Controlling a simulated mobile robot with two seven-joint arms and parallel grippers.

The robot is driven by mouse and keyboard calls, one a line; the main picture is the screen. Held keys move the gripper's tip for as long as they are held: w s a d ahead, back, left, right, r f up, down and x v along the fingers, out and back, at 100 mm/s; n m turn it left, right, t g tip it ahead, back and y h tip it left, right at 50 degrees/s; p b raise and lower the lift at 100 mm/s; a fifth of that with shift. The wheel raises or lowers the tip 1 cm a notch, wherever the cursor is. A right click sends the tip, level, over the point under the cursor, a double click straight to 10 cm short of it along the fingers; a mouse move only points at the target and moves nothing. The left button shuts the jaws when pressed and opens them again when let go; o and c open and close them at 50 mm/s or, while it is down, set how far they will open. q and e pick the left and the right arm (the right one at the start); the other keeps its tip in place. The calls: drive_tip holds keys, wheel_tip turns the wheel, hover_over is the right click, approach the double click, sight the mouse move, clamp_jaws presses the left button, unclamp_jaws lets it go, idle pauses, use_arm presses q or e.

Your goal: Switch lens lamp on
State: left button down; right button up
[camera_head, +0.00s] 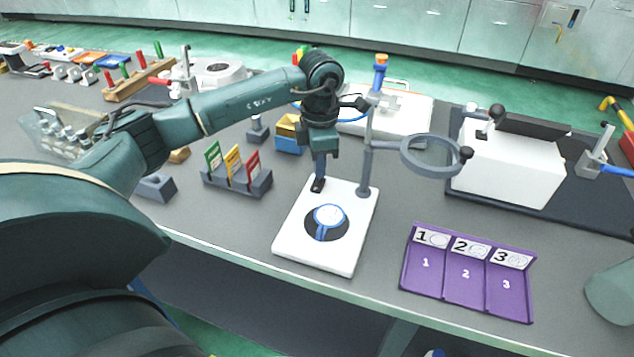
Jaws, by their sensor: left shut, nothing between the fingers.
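The lens lamp has a white base plate (291,240), an upright grey post (367,160) at the plate's back right, and a grey ring lens (431,157) held out to the right. The ring looks grey, with no glow visible. A round white and blue part (328,217) lies on a dark disc on the plate. My left gripper (318,186) points down, shut and empty, at the back left corner of the plate. Its dark tip hides that corner; I cannot tell whether it touches a switch there.
A purple tray (464,308) with three numbered compartments lies right of the base. A grey rack (236,183) with green, yellow and red cards stands to the left. A white box (509,166) stands at the back right. Bare table lies between the base and the tray.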

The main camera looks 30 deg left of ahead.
use_arm(q)
drive_tip(key=shift+f+b, duration=0.55)
drive_tip(key=shift+f, duration=0.3)
idle(0.4)
drive_tip(key=shift+r+p, duration=0.7)
drive_tip(key=shift+r, duration=0.2)
drive_tip(key=shift+r+p, duration=1.75)
drive_tip(key=shift+r, duration=0.9)
